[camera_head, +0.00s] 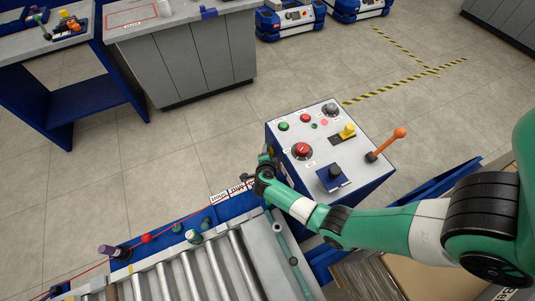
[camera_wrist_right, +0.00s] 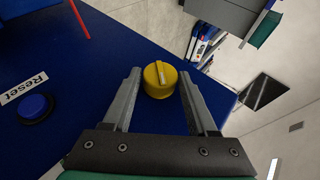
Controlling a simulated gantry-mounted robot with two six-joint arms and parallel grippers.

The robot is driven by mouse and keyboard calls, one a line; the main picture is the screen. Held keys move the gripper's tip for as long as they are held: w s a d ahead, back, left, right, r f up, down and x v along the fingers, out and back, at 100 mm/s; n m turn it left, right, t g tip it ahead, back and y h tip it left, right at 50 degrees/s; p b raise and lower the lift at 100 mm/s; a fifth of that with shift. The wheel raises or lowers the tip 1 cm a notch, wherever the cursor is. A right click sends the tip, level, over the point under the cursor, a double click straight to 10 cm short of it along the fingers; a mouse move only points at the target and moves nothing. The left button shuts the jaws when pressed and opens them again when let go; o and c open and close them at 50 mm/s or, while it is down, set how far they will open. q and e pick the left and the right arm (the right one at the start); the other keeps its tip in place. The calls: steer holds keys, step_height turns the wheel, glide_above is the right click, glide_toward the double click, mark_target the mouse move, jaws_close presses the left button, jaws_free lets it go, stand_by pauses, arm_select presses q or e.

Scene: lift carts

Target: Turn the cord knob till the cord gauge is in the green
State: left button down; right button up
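My right gripper (camera_wrist_right: 160,76) is open, with one finger on each side of the knob and small gaps showing. In the head view the right gripper (camera_head: 263,170) is at the end of the blue conveyor rail, and the knob is hidden there. I cannot make out the cord gauge. My left gripper is not in view.
A blue Reset button (camera_wrist_right: 34,107) sits left of the gripper. A red cord (camera_head: 185,228) runs along the roller conveyor (camera_head: 205,270). A control console (camera_head: 310,140) with buttons and an orange-tipped lever (camera_head: 385,144) stands right beside the gripper. Open floor lies beyond.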

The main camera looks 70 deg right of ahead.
steer(key=shift+o, duration=1.4)
steer(key=shift+r, duration=0.1)
steer(key=p+v, duration=0.6)
steer(key=v, duration=0.5)
steer(key=shift+a, duration=0.2)
steer(key=shift+r, duration=0.1)
